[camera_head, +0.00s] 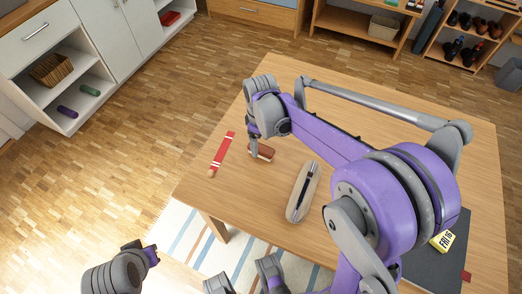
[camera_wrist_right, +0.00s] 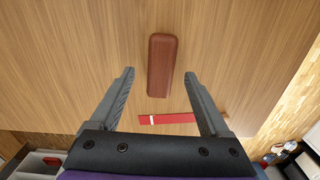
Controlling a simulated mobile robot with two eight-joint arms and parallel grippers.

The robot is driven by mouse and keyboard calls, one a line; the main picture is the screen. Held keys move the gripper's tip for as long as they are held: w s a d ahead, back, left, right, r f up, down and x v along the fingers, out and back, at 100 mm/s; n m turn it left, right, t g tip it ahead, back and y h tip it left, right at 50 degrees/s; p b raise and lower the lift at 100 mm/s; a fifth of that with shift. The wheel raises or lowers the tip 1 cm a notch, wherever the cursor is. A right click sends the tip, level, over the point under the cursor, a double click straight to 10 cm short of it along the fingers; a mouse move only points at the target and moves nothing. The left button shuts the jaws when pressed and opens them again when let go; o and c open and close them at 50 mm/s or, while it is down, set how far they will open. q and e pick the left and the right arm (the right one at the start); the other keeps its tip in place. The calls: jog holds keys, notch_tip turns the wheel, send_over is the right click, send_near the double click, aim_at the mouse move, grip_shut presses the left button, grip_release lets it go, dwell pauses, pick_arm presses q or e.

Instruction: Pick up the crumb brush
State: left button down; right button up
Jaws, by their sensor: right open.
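The crumb brush (camera_head: 262,152) looks like a small reddish-brown block with rounded ends, lying on the wooden table (camera_head: 345,110) near its left edge. In the right wrist view the brush (camera_wrist_right: 162,65) lies lengthwise, its near end between the fingertips. My right gripper (camera_head: 253,150) is over the brush, pointing down. In the wrist view the right gripper (camera_wrist_right: 159,76) is open, with a finger on each side and a gap to the brush. Its height above the brush is hard to tell. My left gripper (camera_head: 150,255) is at the lower left, off the table; its fingers cannot be made out.
A red strip with white bands (camera_head: 222,155) lies left of the brush. A beige oblong tray (camera_head: 294,209) holding a dark slim item lies to the right. A dark mat (camera_head: 420,268) and a yellow block (camera_head: 442,241) are farther right. Cabinets and shelves stand along the back.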

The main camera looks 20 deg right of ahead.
aim_at(260, 147)
jog(key=shift+f, duration=1.55)
grip_shut()
